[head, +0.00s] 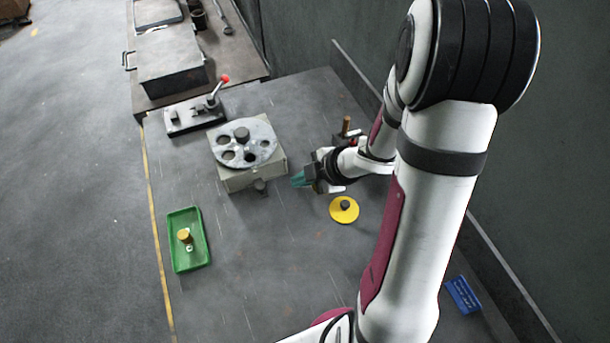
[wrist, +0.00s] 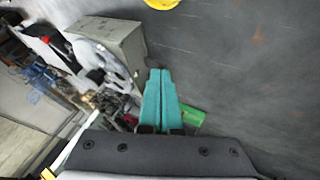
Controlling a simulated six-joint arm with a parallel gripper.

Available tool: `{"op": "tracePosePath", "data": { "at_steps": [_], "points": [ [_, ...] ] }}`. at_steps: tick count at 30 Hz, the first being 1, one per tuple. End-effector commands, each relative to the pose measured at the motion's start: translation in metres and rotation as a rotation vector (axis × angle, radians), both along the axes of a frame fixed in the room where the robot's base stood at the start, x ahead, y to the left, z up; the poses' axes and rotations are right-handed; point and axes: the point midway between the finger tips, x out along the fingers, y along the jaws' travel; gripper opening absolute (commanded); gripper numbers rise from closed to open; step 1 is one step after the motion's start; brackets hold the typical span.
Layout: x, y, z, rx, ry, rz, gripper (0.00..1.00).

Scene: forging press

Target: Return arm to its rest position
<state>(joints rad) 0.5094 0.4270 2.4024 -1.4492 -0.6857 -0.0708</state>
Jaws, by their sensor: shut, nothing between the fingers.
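My gripper (head: 299,180) is at the end of my white arm, above the grey table (head: 250,285), just right of a box with a round grey dial plate (head: 262,150). Its teal fingers (wrist: 161,95) are together in the wrist view, with nothing visible between them. In the head view the fingers appear apart from the box (head: 240,180). In the wrist view the box (wrist: 115,40) is at the upper left of the fingers. Part of the wrist and what lies behind my arm are hidden.
A green tray (head: 204,252) with a small brass-coloured piece (head: 185,236) lies at the left. A yellow disc (head: 351,214) with a dark knob is below my gripper. A red-knobbed lever device (head: 190,117) and grey case (head: 170,62) stand farther back. A blue tray (head: 462,295) is at right.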

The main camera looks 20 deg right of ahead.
Motion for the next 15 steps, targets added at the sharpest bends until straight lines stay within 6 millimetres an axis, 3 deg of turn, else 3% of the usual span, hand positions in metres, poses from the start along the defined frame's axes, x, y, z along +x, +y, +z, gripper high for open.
{"op": "tracePosePath", "data": {
  "at_steps": [6, 11, 14, 15],
  "points": [
    [-0.012, -0.009, 0.020, 0.000, 0.001, 0.000, 0.00],
    [-0.006, -0.016, 0.025, -0.026, -0.007, -0.051, 0.00],
    [0.015, -0.049, 0.053, -0.131, -0.042, -0.346, 0.00],
    [0.017, -0.067, 0.072, -0.166, -0.052, -0.537, 0.00]
  ]
}}
